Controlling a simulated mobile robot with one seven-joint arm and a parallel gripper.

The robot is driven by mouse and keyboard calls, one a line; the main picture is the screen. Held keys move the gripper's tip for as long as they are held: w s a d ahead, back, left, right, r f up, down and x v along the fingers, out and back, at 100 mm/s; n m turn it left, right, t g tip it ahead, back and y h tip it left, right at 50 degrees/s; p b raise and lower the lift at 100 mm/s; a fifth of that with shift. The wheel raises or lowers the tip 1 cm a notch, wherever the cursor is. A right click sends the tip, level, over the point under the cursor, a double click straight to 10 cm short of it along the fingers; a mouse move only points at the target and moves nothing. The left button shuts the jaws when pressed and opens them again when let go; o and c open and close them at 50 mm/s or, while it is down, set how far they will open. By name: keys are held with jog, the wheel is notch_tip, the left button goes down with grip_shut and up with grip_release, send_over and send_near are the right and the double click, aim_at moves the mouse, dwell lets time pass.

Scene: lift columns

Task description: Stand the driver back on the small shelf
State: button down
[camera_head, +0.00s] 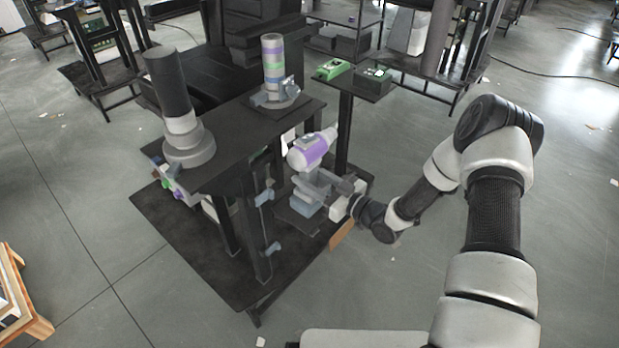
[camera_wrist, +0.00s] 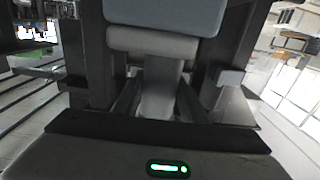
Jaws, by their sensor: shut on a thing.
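The driver (camera_head: 312,150), with a white and purple body and a blue-grey base, is roughly upright beside the black stand in the head view. My gripper (camera_head: 333,182) reaches it from the right and is shut on its grey handle. In the wrist view the handle (camera_wrist: 160,88) stands between my two fingers (camera_wrist: 158,108), with the blue-grey base (camera_wrist: 165,14) at the top edge. A small dark shelf (camera_head: 297,222) shows low beside the stand, just below the driver's base. I cannot tell whether the base touches it.
The black stand's top (camera_head: 232,160) carries a dark cylinder on a grey base (camera_head: 170,95) and a striped column (camera_head: 273,62). A raised plate (camera_head: 362,88) behind holds green items (camera_head: 332,69). A post stands close behind the driver. Open floor lies to the right.

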jog(key=shift+r, duration=0.15)
jog(key=c, duration=1.1)
grip_release()
